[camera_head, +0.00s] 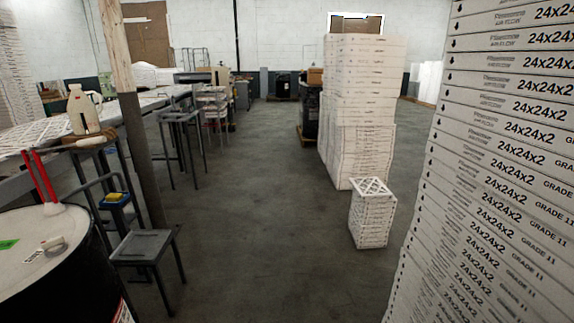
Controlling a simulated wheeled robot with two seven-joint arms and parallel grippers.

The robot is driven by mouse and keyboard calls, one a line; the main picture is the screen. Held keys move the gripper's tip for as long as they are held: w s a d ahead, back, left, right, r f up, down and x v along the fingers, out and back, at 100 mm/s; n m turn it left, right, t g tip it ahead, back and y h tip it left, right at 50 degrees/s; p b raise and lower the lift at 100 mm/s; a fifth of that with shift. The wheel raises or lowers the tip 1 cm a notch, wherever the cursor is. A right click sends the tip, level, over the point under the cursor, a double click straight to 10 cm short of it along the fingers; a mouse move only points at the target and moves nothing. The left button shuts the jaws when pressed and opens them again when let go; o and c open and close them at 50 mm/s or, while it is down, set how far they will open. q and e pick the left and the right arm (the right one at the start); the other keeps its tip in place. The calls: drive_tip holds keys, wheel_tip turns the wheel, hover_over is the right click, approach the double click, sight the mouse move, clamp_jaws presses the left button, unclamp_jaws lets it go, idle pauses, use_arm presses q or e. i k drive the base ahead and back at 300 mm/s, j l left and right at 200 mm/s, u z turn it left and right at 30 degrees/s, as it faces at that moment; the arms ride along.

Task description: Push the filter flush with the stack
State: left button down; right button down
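A tall stack of boxed filters (490,190) fills the right side of the head view, with "24x24x2" and "GRADE 11" printed on the box edges. Its top and bottom run out of the picture. The boxes look roughly aligned, and I cannot tell which one sticks out. A shorter stack of small filters (372,218) stands on the floor left of it, with a white lattice on top. A larger stack of white boxes (360,110) stands behind that. Neither of my grippers is in view.
A black drum (65,275) with a white top stands at the near left, with red-handled tools on it. A grey stool (145,250), a post (130,120) and a long table (40,135) are also on the left. The middle floor (250,200) is clear.

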sight(367, 188)
drive_tip(key=i, duration=1.15)
drive_tip(key=i+u, duration=0.1)
drive_tip(key=i, duration=1.05)
drive_tip(key=i+u, duration=0.1)
drive_tip(key=i, duration=1)
drive_tip(key=i+j+z, duration=0.15)
drive_tip(key=i+z, duration=0.25)
drive_tip(key=i+j+z, duration=0.25)
drive_tip(key=z, duration=0.2)
drive_tip(key=i+j+z, duration=0.65)
drive_tip(key=j+z, duration=0.2)
